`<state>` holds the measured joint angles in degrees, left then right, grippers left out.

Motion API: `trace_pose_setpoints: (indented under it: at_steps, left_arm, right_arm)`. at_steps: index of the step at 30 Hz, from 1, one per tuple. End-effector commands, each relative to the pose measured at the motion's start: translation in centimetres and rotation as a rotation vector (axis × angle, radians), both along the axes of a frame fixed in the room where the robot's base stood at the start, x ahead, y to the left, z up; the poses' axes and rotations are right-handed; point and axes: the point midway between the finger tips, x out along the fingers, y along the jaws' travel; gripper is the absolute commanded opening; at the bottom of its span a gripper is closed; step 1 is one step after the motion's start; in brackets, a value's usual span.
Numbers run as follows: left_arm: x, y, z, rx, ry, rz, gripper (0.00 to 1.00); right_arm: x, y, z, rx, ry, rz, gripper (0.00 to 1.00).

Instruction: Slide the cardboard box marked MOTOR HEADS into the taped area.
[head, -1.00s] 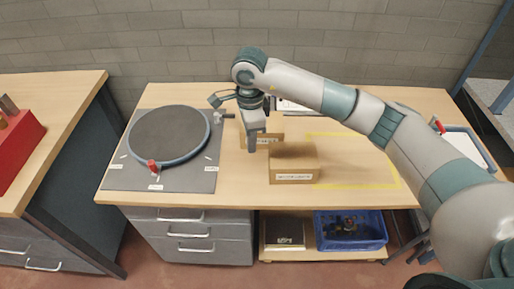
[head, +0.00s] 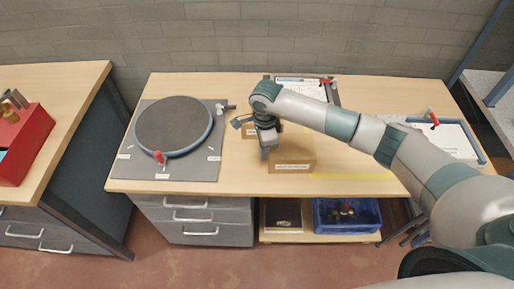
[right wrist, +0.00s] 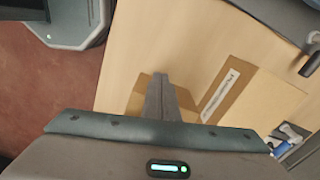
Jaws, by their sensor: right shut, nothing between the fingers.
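A cardboard box (head: 293,155) with a white label on its front face stands near the front of the middle bench. A second cardboard box (head: 249,131) is behind it to the left, partly hidden by my right arm. The label print is too small to read, so I cannot tell which is MOTOR HEADS. Yellow tape (head: 355,176) marks an area right of the front box; my arm hides much of it. My right gripper (head: 266,155) is shut and empty, pointing down at the front box's left side. Its fingers (right wrist: 160,82) appear between cardboard surfaces in the wrist view. Contact is unclear.
A round turntable (head: 172,126) on a grey mat is at the left of the bench. A clipboard (head: 303,88) lies at the back. A white tray (head: 450,138) with a blue rim is at the right. A blue crate (head: 347,222) sits on the shelf below.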

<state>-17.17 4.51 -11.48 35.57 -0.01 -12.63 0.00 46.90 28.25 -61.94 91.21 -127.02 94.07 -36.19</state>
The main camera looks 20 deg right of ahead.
Motion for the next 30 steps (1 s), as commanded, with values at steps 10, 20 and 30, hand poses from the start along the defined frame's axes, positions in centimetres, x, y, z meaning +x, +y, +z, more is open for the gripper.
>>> trace_pose_setpoints:
  at_steps: [10, 20, 30]
  left_arm:
    - [0.0, 0.0, 0.2, 0.0, 0.0, 0.0, 0.0]
    - [0.0, 0.1, -1.2, 0.001, 0.0, 0.0, 0.0]
    - [0.0, 0.2, -5.2, 0.002, 0.001, -0.001, 0.0]
  right_arm:
    - [0.0, -0.4, -0.1, 0.0, 0.0, 0.0, 0.0]
    - [0.1, -2.4, -0.5, -0.003, -0.002, -0.003, 0.0]
    - [-0.2, -9.1, -0.7, -0.003, -0.002, -0.003, 0.0]
